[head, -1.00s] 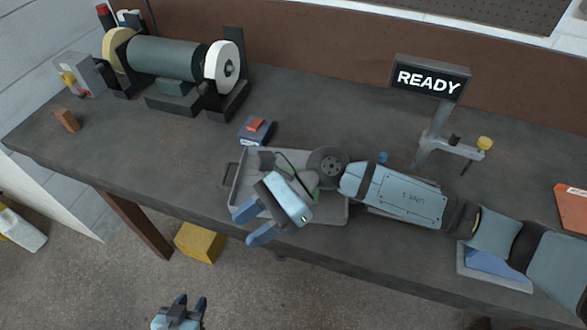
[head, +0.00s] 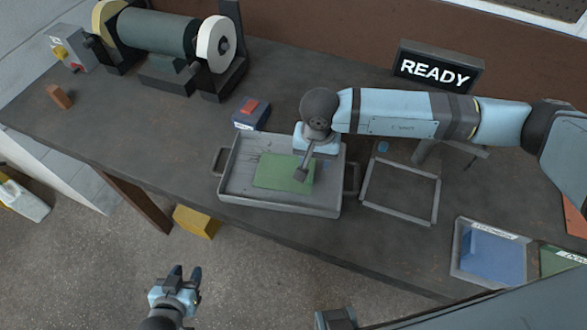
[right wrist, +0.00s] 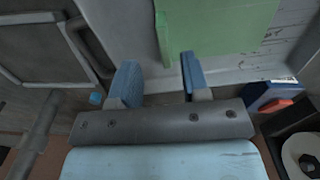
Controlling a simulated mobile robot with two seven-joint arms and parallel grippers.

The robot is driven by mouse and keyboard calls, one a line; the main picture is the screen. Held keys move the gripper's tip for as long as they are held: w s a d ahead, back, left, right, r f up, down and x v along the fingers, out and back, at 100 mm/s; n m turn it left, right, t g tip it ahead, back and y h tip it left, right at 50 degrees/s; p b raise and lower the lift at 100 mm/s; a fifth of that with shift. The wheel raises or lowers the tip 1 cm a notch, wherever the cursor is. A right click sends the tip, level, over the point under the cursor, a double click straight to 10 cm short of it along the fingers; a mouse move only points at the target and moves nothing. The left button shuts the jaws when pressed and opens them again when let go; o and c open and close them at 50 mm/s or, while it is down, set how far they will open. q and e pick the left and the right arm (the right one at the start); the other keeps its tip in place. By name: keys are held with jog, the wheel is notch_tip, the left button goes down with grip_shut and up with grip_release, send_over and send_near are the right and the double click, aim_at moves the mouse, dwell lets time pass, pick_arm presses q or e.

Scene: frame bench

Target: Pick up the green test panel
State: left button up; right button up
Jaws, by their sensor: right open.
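The green test panel (head: 275,172) lies flat in a grey tray (head: 228,177) on the bench. In the right wrist view the panel (right wrist: 225,25) shows at the top, with a thin upright green strip at its left edge. My left gripper (head: 186,275) is open and empty, low in front of the bench.
An empty square frame (head: 437,200) lies right of the tray. Farther right are a blue bin (head: 490,257) and a green one (head: 563,262). A navy box with a red top (head: 250,113) stands behind the tray. A grinder (head: 155,35) and a READY sign (head: 435,70) stand farther back.

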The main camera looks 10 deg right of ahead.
aim_at(312, 167)
jog(key=shift+f, duration=0.6)
jog(key=shift+w+f+p, duration=0.1)
jog(key=shift+f+p, duration=0.25)
jog(key=f, duration=0.1)
jog(key=f+p, duration=0.1)
jog(key=f, duration=0.1)
jog(key=shift+w+f, duration=0.3)
jog(key=shift+w, duration=0.05)
jog(key=shift+f, duration=0.45)
jog(key=shift+c, duration=0.2)
grip_shut()
